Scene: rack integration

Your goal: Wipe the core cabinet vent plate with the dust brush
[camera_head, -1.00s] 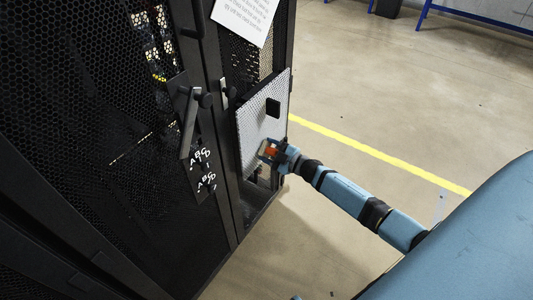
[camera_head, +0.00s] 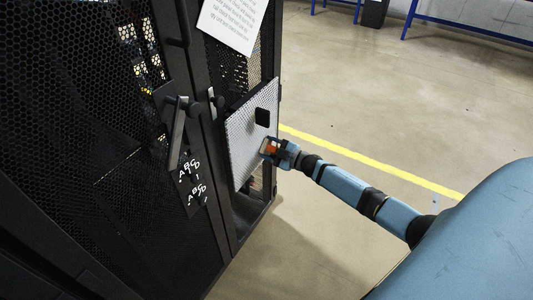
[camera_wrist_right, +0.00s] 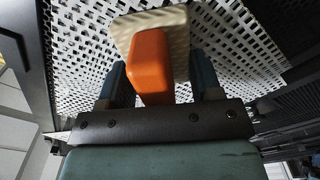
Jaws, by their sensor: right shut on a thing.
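The vent plate (camera_head: 246,138) is a pale perforated panel on the front of the dark cabinet, with a black square patch in its upper right part. In the right wrist view the vent plate (camera_wrist_right: 85,50) fills the background. My right gripper (camera_head: 271,149) is at the plate's lower right part, shut on the dust brush. The brush shows an orange handle (camera_wrist_right: 150,62) and a cream head (camera_wrist_right: 172,22) facing the plate. The head appears at or very near the plate; I cannot tell contact for certain. My left gripper is not in view.
Black mesh cabinet doors (camera_head: 75,110) with protruding handles (camera_head: 181,125) stand left of the plate. A white paper sheet (camera_head: 233,22) hangs above it. A yellow line (camera_head: 370,160) crosses the open floor at right. Blue-framed benches (camera_head: 470,20) stand at the back.

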